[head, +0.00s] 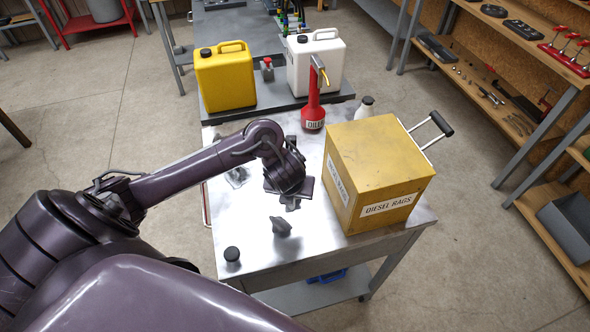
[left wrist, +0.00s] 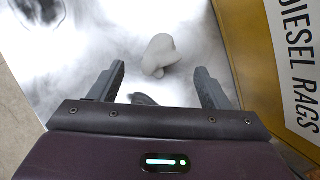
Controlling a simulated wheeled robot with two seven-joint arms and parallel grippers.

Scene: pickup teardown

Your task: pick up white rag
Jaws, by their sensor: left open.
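A small crumpled grey-white rag (head: 281,227) lies on the metal table top, left of the yellow box. It also shows in the left wrist view (left wrist: 159,54), just beyond my fingertips and between their lines. My left gripper (head: 290,203) is above the table, pointing down, close to the rag and apart from it. In the left wrist view the two fingers of my left gripper (left wrist: 158,80) stand wide apart with no object held. A small dark shape shows low between them; I cannot tell what it is. My right gripper is not in view.
A yellow box labelled DIESEL RAGS (head: 375,170) stands close right of my gripper. A black knob-like item (head: 232,254) sits at the table's front left. A red oil can (head: 313,108), a yellow canister (head: 225,78) and a white canister (head: 316,62) stand behind.

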